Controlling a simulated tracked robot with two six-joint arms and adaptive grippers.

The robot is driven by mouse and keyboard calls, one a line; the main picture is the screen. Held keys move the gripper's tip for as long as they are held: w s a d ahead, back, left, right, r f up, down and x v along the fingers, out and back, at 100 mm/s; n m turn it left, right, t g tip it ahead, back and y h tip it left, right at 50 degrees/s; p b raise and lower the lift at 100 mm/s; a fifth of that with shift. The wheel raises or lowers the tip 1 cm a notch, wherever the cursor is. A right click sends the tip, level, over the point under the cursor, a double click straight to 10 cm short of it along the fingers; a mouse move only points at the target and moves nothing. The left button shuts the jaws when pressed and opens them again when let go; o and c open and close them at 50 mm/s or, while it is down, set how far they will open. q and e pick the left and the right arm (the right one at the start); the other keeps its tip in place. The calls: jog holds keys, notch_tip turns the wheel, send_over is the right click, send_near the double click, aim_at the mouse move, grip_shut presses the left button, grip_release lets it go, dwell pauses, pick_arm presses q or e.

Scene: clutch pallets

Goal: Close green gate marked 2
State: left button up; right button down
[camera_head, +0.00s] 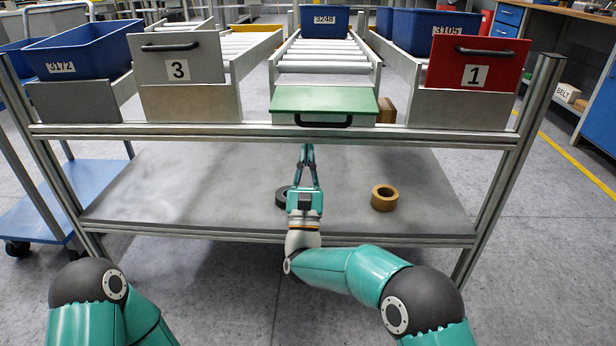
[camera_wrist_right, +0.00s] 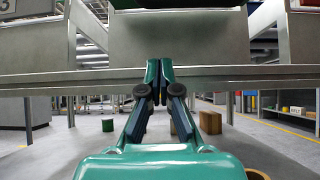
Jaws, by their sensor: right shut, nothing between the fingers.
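The green gate (camera_head: 322,100) sits at the front of the middle roller lane in the head view. It is tipped outward and lies nearly flat, with its dark handle (camera_head: 323,121) at the front lower edge. No number shows on it. My right gripper (camera_head: 307,150) is shut and empty, pointing at the rack just below the handle. In the right wrist view its closed fingers (camera_wrist_right: 158,70) are in front of the rail and the grey plate (camera_wrist_right: 175,40). I cannot tell whether they touch anything. My left gripper is not in view.
A blue bin 3248 (camera_head: 325,21) sits back on the middle lane. A tan tape roll (camera_head: 384,198) and a dark roll (camera_head: 281,197) lie on the lower shelf.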

jog(key=x, duration=0.4)
jog(key=shift+r+b, duration=0.2)
jog(key=shift+b, duration=0.25)
jog(key=shift+s+r+b, duration=0.3)
jog(key=shift+s+r, duration=0.15)
jog(key=shift+s, duration=0.35)
jog(key=shift+s+r+b, duration=0.25)
jog(key=shift+s+r, duration=0.15)
jog(key=shift+s, duration=0.4)
